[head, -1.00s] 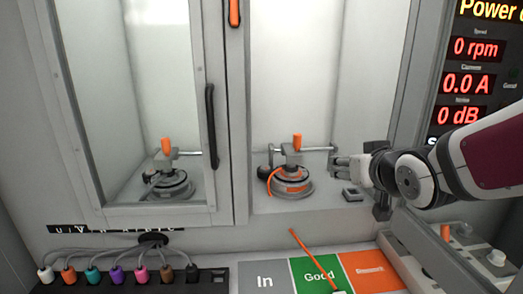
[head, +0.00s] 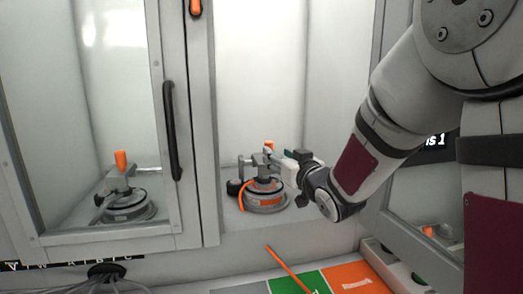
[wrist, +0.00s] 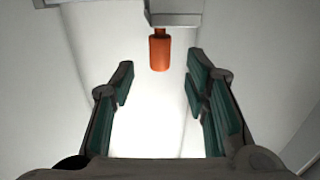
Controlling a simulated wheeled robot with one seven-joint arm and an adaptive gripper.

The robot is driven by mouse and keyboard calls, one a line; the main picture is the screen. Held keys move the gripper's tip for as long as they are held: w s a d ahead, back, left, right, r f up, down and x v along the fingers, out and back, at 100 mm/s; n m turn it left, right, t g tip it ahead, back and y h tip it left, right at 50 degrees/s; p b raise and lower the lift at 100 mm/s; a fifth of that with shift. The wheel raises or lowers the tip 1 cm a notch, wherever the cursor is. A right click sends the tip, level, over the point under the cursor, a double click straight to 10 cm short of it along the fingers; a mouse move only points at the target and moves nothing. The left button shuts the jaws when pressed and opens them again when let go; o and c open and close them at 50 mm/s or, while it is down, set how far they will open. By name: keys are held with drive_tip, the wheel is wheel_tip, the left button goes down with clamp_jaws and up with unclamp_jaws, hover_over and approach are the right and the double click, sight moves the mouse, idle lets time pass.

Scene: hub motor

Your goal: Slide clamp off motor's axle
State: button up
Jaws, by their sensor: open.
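The hub motor (head: 265,197), a round grey unit with an orange band and orange cable, sits in the right open bay. The grey clamp (head: 250,171) stands over it, with an orange handle (head: 269,146) partly hidden behind my gripper. My gripper (head: 278,158) is at the clamp's right side near its top. In the wrist view my gripper (wrist: 160,82) is open, with teal-padded fingers spread apart. The orange handle (wrist: 159,53) shows in line with the gap, around fingertip level, and touches neither finger. Grey metal (wrist: 175,18) shows at the top. The axle is not clearly visible.
A second motor (head: 130,206) with an orange-handled clamp (head: 121,170) sits in the left bay behind a framed door with a black handle (head: 171,130). A wall divides the bays. An orange stick (head: 287,268) lies by the green and orange panels (head: 357,277) in front.

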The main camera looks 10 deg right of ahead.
sight(262, 155)
drive_tip(key=w, duration=0.4)
drive_tip(key=w+a, duration=0.1)
drive_tip(key=w, duration=0.2)
drive_tip(key=shift+c, duration=0.2)
clamp_jaws()
